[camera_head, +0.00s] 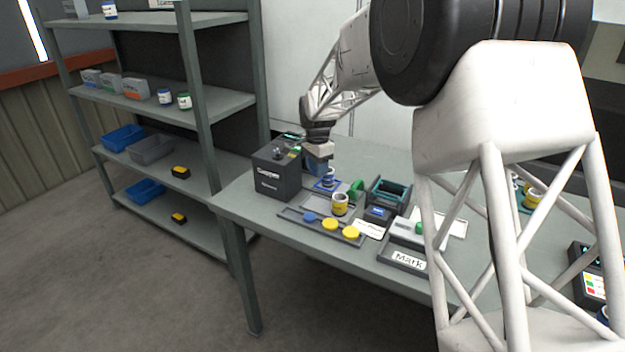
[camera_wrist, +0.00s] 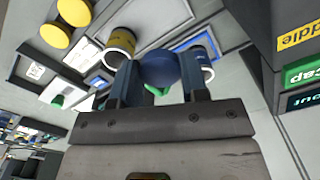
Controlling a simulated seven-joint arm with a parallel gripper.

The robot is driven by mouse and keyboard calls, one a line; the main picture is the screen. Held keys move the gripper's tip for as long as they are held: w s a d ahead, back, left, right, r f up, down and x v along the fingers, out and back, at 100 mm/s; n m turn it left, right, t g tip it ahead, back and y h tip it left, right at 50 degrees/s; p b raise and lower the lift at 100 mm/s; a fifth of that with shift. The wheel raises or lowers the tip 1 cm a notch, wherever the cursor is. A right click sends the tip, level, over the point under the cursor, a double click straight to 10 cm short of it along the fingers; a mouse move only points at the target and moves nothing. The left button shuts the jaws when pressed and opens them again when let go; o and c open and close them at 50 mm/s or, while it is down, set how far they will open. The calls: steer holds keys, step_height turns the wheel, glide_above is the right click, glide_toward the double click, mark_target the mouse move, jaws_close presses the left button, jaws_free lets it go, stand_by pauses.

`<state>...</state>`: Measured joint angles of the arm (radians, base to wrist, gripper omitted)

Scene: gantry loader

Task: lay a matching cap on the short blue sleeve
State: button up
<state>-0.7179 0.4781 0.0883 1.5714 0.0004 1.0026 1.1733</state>
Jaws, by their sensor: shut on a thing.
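My gripper (camera_wrist: 158,82) is shut on a round blue cap (camera_wrist: 160,68), held between its two blue fingers. In the head view my gripper (camera_head: 318,166) hangs over the back left of the bench. A blue-and-white sleeve (camera_head: 328,182) stands on a blue-edged pad close below it. In the wrist view that sleeve (camera_wrist: 207,74) is mostly hidden behind the cap and a finger, so I cannot tell the gap between cap and sleeve. Another blue cap (camera_head: 309,217) and two yellow caps (camera_head: 340,228) lie in a grey tray (camera_head: 290,212) at the bench front.
A yellow-and-white sleeve (camera_head: 340,205) stands just in front. A black box (camera_head: 275,180) is close on the left. A green part (camera_head: 357,187) and a teal-edged bin (camera_head: 389,192) stand to the right. Shelves (camera_head: 200,100) rise at the far left.

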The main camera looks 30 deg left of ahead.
steer(key=w+a+r, duration=0.1)
steer(key=w+r, duration=0.1)
steer(key=w, duration=0.8)
steer(key=shift+w+a, duration=0.15)
steer(key=shift+f, duration=0.15)
steer(key=shift+f, duration=2.55)
steer(key=shift+f, duration=0.4)
stand_by(0.7)
steer(key=o, duration=1.3)
steer(key=shift+r, duration=0.2)
steer(key=shift+r, duration=2.85)
